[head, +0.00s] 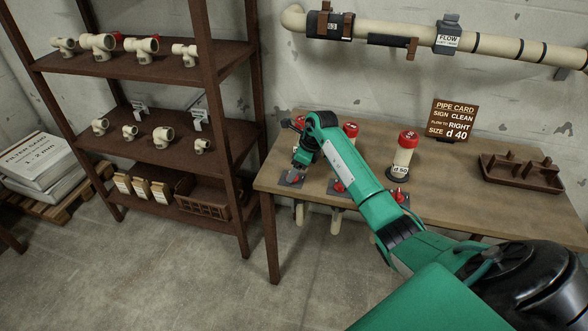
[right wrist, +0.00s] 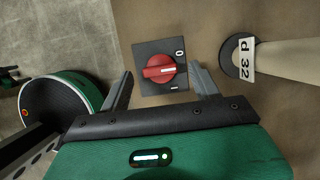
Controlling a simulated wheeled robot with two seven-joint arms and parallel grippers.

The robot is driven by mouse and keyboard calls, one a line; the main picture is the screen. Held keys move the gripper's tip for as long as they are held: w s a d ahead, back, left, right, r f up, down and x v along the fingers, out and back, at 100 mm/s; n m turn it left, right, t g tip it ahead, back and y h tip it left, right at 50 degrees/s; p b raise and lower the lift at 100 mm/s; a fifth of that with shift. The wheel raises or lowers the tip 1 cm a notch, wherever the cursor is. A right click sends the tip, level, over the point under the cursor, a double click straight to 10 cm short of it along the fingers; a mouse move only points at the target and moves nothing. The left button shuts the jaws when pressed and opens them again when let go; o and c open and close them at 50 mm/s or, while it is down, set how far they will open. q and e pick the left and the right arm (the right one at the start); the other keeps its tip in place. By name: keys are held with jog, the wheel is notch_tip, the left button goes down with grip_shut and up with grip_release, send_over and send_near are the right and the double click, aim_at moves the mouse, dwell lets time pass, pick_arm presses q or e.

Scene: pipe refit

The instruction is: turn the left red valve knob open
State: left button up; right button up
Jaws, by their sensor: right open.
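The left red valve knob (head: 292,179) sits on a dark square plate at the table's left front corner. In the right wrist view the red knob (right wrist: 158,69) shows from above, its handle lying roughly sideways with a white mark toward the right. The plate carries a 0 at upper right and a bar mark at lower right. My right gripper (head: 300,163) is over this knob in the head view. In the wrist view its two fingers (right wrist: 162,72) are open, one on each side of the knob, with gaps visible.
Two more red knobs, the middle (head: 338,186) and the right (head: 399,196), line the table's front edge. Red-capped pipe pieces (head: 404,157) stand behind them. A pipe card (head: 454,121) and brown tray (head: 522,172) are farther right. A shelf (head: 150,150) stands left.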

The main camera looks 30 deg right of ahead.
jog(key=shift+w+a+f, duration=0.2)
jog(key=shift+f, duration=0.4)
jog(key=c, duration=1)
